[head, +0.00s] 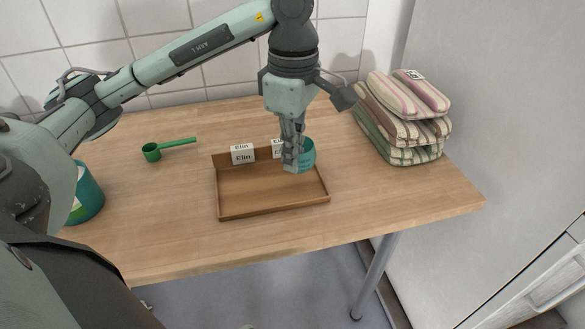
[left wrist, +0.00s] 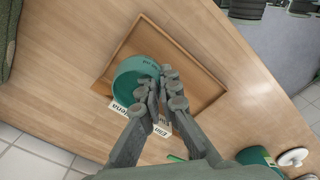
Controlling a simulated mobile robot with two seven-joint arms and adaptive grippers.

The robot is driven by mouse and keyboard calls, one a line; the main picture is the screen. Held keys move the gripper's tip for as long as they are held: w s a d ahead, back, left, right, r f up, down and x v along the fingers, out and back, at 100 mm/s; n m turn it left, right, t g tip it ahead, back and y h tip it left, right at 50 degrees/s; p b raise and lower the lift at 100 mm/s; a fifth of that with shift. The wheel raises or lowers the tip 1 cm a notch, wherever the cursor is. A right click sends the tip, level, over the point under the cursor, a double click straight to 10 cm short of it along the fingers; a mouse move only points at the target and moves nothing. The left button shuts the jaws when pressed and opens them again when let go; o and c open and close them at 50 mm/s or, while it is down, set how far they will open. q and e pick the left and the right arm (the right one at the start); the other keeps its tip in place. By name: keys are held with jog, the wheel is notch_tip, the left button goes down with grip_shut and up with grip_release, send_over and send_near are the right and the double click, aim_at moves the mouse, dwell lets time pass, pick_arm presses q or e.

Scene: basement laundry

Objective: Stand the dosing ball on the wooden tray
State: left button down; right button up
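The dosing ball (head: 308,154) is a teal, translucent round cup at the back right part of the wooden tray (head: 272,211). In the left wrist view the ball (left wrist: 127,84) shows its round opening and dark lettering on its wall. My left gripper (head: 291,164) points down over the tray, its fingers close together at the ball's side. In the left wrist view the fingertips (left wrist: 160,84) appear closed on the ball's wall. The fingers hide part of the ball. I cannot tell whether its base touches the tray floor. My right gripper is not in view.
A green scoop (head: 152,152) lies left of the tray. A teal tub (head: 88,194) stands far left. Striped folded cloths (head: 404,128) are stacked right.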

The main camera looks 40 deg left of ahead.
pick_arm(q)
notch_tip(320, 180, down, 3)
jog(key=shift+f, duration=0.45)
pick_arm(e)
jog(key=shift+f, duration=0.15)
pick_arm(q)
jog(key=shift+f, duration=0.1)
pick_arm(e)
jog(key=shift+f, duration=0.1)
pick_arm(q)
jog(key=c, duration=2.3)
grip_release()
jog(key=shift+f, duration=0.1)
jog(key=shift+o, duration=2.9)
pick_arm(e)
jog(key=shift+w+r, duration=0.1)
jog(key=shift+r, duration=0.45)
